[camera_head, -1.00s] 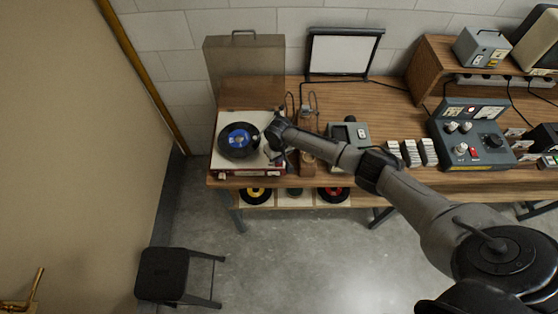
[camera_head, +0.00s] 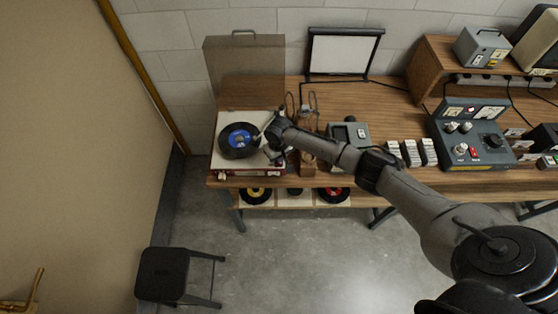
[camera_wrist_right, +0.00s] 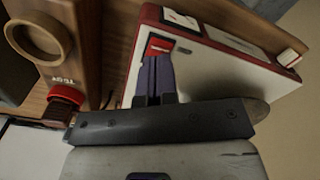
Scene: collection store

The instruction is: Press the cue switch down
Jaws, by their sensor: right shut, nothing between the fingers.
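The turntable (camera_head: 219,165) stands at the left end of the wooden bench, its lid raised. A black record with a blue label (camera_head: 238,138) lies on it. In the right wrist view a small red switch (camera_wrist_right: 159,46) sits at a corner of the pale deck (camera_wrist_right: 205,75); I take it to be the cue switch. My right gripper (camera_head: 276,156) is over the right side of the turntable. In the wrist view its dark fingers (camera_wrist_right: 154,62) are together and empty, their tips at the red switch's edge. I cannot tell whether they touch it. My left gripper is not in view.
A wooden block with a ring and red knob (camera_wrist_right: 65,96) stands close beside the turntable. A grey device (camera_head: 349,133) and a control console (camera_head: 470,145) stand further right. Records sit on a shelf below. A black stool (camera_head: 163,273) stands on the floor.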

